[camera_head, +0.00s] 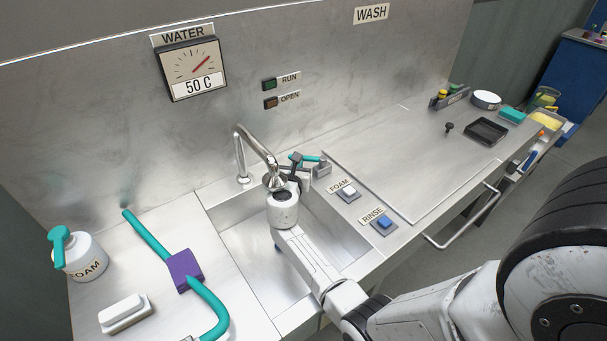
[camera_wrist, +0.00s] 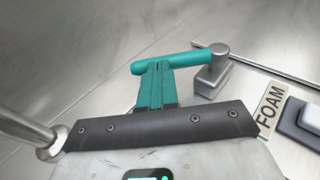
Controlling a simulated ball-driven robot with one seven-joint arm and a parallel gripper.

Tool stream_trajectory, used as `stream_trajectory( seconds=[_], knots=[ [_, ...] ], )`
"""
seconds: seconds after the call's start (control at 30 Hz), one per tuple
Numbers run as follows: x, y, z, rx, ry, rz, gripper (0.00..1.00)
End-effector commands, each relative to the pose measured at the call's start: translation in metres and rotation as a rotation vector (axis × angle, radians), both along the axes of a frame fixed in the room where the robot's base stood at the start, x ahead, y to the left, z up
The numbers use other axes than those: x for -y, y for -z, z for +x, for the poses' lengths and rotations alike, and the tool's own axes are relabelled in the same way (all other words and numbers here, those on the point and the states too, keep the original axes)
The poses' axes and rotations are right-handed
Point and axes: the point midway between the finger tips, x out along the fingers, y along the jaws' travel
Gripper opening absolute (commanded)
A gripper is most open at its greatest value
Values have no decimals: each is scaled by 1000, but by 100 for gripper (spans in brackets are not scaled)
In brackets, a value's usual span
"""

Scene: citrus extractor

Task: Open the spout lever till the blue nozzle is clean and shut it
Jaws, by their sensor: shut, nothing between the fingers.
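The spout lever has a teal handle (camera_head: 307,158) on a grey metal block (camera_head: 321,169) at the sink's back right edge. In the wrist view the handle (camera_wrist: 195,58) points left from its grey pivot (camera_wrist: 212,72). My gripper (camera_wrist: 155,68) is shut and empty, its teal fingers right at the handle's near side; I cannot tell whether they touch. The metal spout (camera_head: 258,150) arches over the sink (camera_head: 240,235), its end beside my wrist. A small dark blue thing (camera_head: 277,247) shows beneath my wrist in the sink; I cannot tell if it is the nozzle. No water is visible.
The FOAM button (camera_head: 348,193) and blue RINSE button (camera_head: 384,223) sit right of the sink. A teal hose with a purple block (camera_head: 185,270), a foam bottle (camera_head: 80,255) and a white brush-like block (camera_head: 124,313) lie left. The gauge (camera_head: 192,70) reads 50 C.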

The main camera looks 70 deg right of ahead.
Motion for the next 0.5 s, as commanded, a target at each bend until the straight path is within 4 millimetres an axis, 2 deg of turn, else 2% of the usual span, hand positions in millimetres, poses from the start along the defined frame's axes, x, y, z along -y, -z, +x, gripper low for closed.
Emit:
stream_trajectory(
  seconds=[0.1, 0.5],
  knots=[
    [7, 4, 9, 3, 109, -1, 0],
    [35, 6, 21, 2, 485, -1, 0]
  ],
)
